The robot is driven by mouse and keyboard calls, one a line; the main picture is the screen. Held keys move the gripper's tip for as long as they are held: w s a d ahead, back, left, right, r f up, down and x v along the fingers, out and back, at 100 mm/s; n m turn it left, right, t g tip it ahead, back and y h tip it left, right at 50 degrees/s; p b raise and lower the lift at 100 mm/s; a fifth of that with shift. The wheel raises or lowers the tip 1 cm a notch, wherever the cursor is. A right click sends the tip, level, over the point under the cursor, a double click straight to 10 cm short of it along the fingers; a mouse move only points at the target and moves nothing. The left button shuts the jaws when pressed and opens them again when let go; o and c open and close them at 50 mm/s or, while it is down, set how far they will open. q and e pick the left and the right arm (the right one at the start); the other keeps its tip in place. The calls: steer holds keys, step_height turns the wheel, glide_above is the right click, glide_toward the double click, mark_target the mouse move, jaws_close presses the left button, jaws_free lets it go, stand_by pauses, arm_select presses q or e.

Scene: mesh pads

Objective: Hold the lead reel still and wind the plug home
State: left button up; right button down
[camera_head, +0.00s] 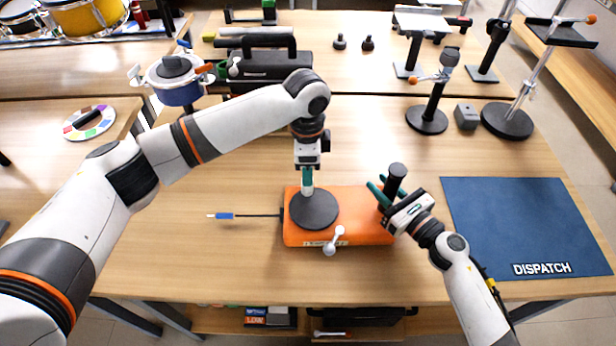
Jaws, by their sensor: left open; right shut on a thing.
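The lead reel has an orange base (362,204) with a dark round disc (314,213) on its left part and a black upright post (395,182) on its right. A white crank (334,241) sits at its front edge. A blue plug (223,216) with a pale tip lies to the left, joined to the reel by a short dark lead (257,215). My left gripper (307,185) is open, pointing down just above the disc. My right gripper (379,190) is shut on the black post; its green fingers partly hide it.
A blue mat (530,222) marked DISPATCH lies at the right. Stands with round dark bases (427,121) are behind it. A black case (270,66) and a blue pot (180,95) are on the far side. The table left of the plug is clear.

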arm_select(q)
steer(key=shift+f, duration=2.05)
arm_select(e)
steer(key=shift+f, duration=0.3)
arm_select(q)
steer(key=c, duration=0.9)
steer(key=shift+w+d, duration=0.1)
steer(key=shift+d, duration=1.1)
steer(key=shift+s+d, duration=0.2)
steer(key=shift+d, duration=0.3)
steer(key=shift+s+d, duration=0.2)
steer(key=shift+d, duration=0.25)
